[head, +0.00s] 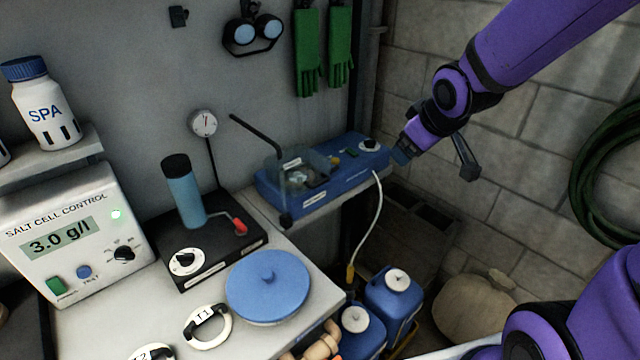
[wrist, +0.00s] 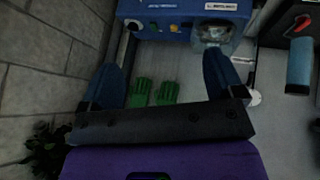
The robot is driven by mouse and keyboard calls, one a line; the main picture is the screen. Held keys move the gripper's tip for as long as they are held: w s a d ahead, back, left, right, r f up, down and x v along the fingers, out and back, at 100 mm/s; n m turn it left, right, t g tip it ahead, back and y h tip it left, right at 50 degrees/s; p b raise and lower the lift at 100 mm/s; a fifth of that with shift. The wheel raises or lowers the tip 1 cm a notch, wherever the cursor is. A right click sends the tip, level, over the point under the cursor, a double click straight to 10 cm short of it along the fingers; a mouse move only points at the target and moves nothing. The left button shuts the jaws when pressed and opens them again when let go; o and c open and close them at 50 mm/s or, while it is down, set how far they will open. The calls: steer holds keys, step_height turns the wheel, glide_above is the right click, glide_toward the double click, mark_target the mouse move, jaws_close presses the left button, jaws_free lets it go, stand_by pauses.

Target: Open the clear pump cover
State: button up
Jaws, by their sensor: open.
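The blue pump unit (head: 350,158) sits on a ledge against the back wall. Its clear cover (head: 296,178) is at the left part of the unit, with small parts visible through it; I cannot tell exactly how far it is raised. My gripper (head: 400,157) is at the right end of the unit, apart from the cover. In the wrist view the gripper (wrist: 163,62) has its two blue fingers spread wide with nothing between them. The pump (wrist: 185,14) shows beyond them at the top, and the cover (wrist: 212,36) is near the right finger.
A black bent rod (head: 256,135) rises beside the cover. A white tube (head: 374,225) hangs from the pump to blue canisters (head: 394,293) below. Green gloves (head: 308,50) hang above. A blue bottle (head: 184,195) and blue lid (head: 267,286) are on the counter to the left.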

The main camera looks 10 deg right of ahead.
steer(key=w+a+f+n+t+y, duration=0.1)
steer(key=w+a+f+n+y, duration=0.15)
steer(key=f, duration=0.35)
steer(key=w+a+f+n+y, duration=0.1)
steer(key=w+f, duration=0.3)
steer(key=f, duration=0.2)
steer(key=m+t+y, duration=0.3)
steer(key=t+y, duration=0.3)
steer(key=t, duration=0.2)
glide_toward(321, 183)
steer(key=x, duration=1)
steer(key=shift+w+a+f, duration=0.1)
steer(key=shift+w+f, duration=0.1)
steer(key=shift+w, duration=0.05)
steer(key=c, duration=1)
steer(key=shift+r+g, duration=0.15)
steer(key=shift+g, duration=0.15)
